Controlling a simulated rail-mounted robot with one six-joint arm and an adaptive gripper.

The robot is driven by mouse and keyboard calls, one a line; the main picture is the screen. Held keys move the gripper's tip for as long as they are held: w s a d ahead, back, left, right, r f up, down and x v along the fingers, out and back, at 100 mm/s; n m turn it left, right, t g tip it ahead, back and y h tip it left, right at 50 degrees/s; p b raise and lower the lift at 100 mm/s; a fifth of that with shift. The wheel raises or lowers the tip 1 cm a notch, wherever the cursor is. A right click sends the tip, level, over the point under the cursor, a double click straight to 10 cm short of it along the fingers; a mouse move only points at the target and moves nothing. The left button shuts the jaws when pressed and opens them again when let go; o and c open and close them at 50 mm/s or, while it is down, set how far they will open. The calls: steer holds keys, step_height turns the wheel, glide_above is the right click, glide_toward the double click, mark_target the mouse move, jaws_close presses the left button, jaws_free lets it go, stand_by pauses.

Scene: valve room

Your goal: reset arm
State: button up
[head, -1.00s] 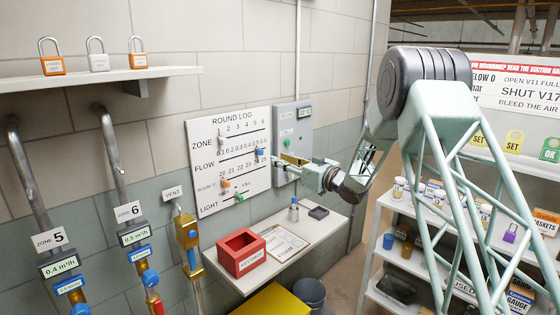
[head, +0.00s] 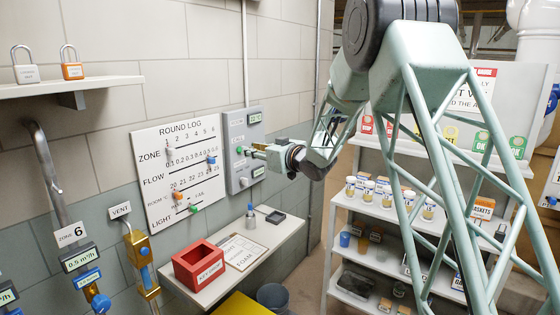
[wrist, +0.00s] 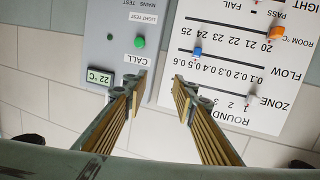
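My gripper (head: 252,150) is in front of the grey call panel (head: 257,117) on the wall. In the wrist view my gripper (wrist: 160,88) is open, with nothing between its two fingers. The left finger overlaps the edge of the call panel (wrist: 100,45), and the right finger is over the round log board (wrist: 225,70). The panel carries a green button (wrist: 139,42), a small dark button and a 22 °C display (wrist: 101,80). The white round log board (head: 180,170) has a blue slider (head: 211,160), an orange slider (head: 178,195) and a green slider (head: 194,208).
Below the panel, a shelf (head: 285,238) holds a red key box (head: 199,266), a clipboard (head: 243,252) and a small bottle (head: 250,218). Padlocks stand on the upper left shelf (head: 110,85). Shelving with jars (head: 382,190) stands right, behind my arm. Pipes and valves line the left.

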steer(key=s+d+r+m+h, duration=0.2)
steer(key=s+d+r+h, duration=0.15)
steer(key=d, duration=0.35)
steer(key=s+d+r+m+h, duration=0.1)
steer(key=s+d+r+h, duration=0.2)
steer(key=s+d+r, duration=0.35)
steer(key=s+d+r+m+g+h, duration=0.1)
steer(key=s+d+r+m+h, duration=0.2)
steer(key=s+d, duration=1.2)
steer(key=s+d+f+m+g+h, duration=0.1)
steer(key=s+d+f+g, duration=0.1)
steer(key=s, duration=1)
steer(key=s+d+f+m+g+h, duration=0.1)
steer(key=s+d+f+g, duration=0.1)
steer(key=s, duration=1)
steer(key=s+f+g, duration=0.1)
steer(key=s+f, duration=0.2)
steer(key=s, duration=1.1)
steer(key=s+a+f+g, duration=0.1)
steer(key=s+f, duration=0.3)
steer(key=s, duration=1)
steer(key=shift+s+f+m+g+y, duration=0.15)
steer(key=shift+s+m+g+y, duration=0.2)
steer(key=shift+g, duration=0.45)
